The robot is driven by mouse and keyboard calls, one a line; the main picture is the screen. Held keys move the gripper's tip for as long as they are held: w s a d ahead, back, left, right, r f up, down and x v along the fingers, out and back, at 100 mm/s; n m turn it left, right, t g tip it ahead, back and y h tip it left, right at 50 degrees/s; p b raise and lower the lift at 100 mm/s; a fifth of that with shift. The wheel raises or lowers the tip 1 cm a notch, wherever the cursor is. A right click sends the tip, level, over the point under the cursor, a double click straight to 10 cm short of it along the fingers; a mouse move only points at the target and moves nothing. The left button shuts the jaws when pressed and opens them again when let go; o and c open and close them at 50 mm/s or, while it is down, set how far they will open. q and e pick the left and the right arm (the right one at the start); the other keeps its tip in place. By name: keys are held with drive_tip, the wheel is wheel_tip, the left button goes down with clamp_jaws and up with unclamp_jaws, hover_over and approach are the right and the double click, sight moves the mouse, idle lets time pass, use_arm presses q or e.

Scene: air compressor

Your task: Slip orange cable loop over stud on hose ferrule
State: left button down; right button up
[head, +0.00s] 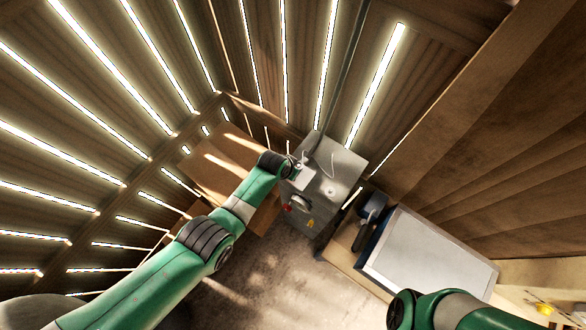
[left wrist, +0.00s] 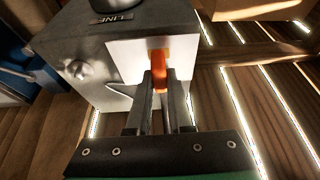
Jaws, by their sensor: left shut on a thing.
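An orange piece (left wrist: 160,66), which looks like the orange cable loop, is between the two dark fingertips of my left gripper (left wrist: 158,84) in the left wrist view. The gripper is shut on it. The piece lies against or just before the pale face of a grey metal box; I cannot tell if it touches. In the head view my left gripper (head: 297,178) is at the upper left of the grey box (head: 334,178). The stud and hose ferrule cannot be made out with certainty. My right arm enters at the lower right of the head view, with its gripper not shown.
The box bears a "LINE" label (left wrist: 112,18) and a silver fitting (left wrist: 78,70) on one side. A thin pale cable (head: 331,163) lies on its top. A brown box (head: 222,160) stands behind my left arm. A light-topped panel (head: 425,258) lies at the right.

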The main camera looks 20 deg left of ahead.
use_arm(q)
drive_tip(key=shift+f+b, duration=0.35)
drive_tip(key=shift+f, duration=0.1)
drive_tip(key=c, duration=0.7)
unclamp_jaws()
drive_tip(key=shift+c, duration=0.2)
drive_tip(key=shift+r, duration=0.15)
